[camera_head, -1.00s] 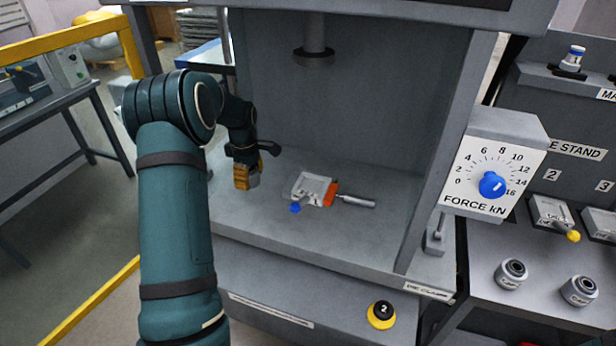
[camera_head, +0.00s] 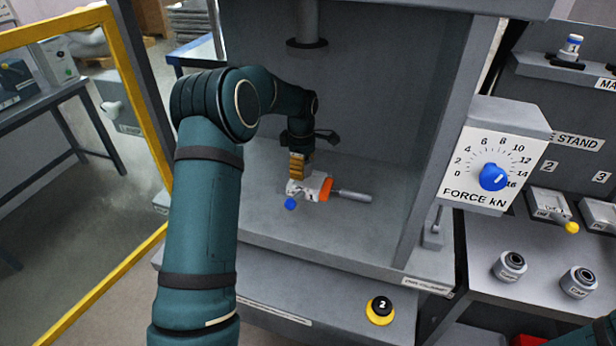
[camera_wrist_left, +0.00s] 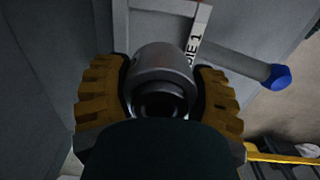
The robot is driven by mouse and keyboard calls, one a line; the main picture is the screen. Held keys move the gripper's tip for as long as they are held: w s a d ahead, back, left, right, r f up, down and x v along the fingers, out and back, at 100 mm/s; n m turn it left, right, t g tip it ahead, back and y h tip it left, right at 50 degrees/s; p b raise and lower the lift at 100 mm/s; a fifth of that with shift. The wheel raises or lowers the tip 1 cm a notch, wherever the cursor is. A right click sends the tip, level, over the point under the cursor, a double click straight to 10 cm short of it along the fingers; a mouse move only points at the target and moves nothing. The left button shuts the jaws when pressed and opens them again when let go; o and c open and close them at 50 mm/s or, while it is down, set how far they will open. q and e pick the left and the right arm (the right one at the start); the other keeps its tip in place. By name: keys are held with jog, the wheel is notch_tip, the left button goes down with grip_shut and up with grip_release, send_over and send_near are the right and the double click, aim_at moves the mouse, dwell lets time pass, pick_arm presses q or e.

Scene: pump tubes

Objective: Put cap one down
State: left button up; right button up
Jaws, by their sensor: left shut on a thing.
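My left gripper (camera_head: 298,172) is inside the press bay. It is shut on a grey metal cap with a round opening, cap one (camera_wrist_left: 160,72), which sits between the yellow fingers in the left wrist view. In the head view the cap is hidden by the fingers. Just below or behind the gripper is the die block (camera_head: 311,188), with a "DIE 1" label (camera_wrist_left: 194,48), a blue-tipped lever and an orange part. I cannot tell whether the cap touches the die. My right gripper is not in view.
The press ram (camera_head: 307,35) hangs above the bay. A blue-ended lever (camera_wrist_left: 272,74) sticks out from the die. Two grey ring-shaped pieces (camera_head: 510,266) (camera_head: 579,281) stand on the right-hand bench. The bay floor in front of the die is clear.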

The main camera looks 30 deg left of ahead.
aim_at(307, 158)
pick_arm(q)
jog(key=shift+w+d, duration=0.5)
jog(key=shift+d, duration=0.1)
jog(key=shift+f+b, duration=0.4)
jog(key=shift+f, duration=1.35)
jog(key=shift+f, duration=0.1)
jog(key=o, duration=1.4)
jog(key=shift+c, duration=0.2)
notch_tip(307, 158, up, 8)
jog(key=shift+f+p, duration=0.1)
jog(key=shift+p, duration=0.6)
jog(key=shift+s+f, duration=0.1)
